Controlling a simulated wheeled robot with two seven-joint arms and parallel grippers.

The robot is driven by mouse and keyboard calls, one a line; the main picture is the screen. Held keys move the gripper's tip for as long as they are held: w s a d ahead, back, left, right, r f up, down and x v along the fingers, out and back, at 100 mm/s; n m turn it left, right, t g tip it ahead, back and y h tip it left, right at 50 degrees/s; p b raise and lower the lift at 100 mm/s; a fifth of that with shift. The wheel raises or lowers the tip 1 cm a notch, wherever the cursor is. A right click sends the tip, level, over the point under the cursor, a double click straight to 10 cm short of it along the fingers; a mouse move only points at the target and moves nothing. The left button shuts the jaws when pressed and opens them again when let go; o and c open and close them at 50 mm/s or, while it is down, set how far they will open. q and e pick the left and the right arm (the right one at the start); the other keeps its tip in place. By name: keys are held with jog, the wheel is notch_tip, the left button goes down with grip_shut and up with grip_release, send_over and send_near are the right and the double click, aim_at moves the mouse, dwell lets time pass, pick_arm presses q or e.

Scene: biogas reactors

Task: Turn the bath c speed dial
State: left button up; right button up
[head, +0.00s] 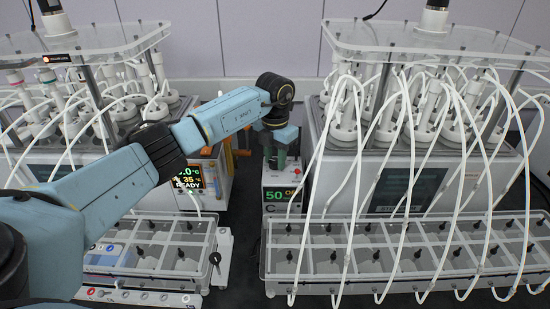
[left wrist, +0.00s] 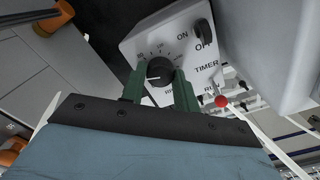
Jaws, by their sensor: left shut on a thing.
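My left gripper (head: 281,155) reaches down in the head view between the two reactor units, just behind a box marked C (head: 278,202) with a green 50 display. In the left wrist view, the two green fingers of my left gripper (left wrist: 160,88) stand on either side of a round black dial (left wrist: 159,70) with a white pointer line, and are shut on it. The dial sits on a white control panel (left wrist: 140,45) with scale marks around it. In the head view the dial's face is hidden. My right gripper is not in view.
On the panel are a black ON/OFF switch (left wrist: 203,32) and a red-tipped toggle (left wrist: 221,101) close to the right finger. White tubes (head: 320,150) hang right of the gripper. A clear-lidded tray (head: 400,282) stands in front.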

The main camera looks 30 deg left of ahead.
aim_at(275, 161)
pick_arm(q)
jog(key=shift+r+m, duration=0.1)
jog(key=shift+m, duration=0.6)
jog(key=o, duration=1)
jog(key=shift+c, duration=0.2)
notch_tip(275, 161, up, 13)
jog(key=b, duration=0.1)
jog(key=shift+r, duration=0.15)
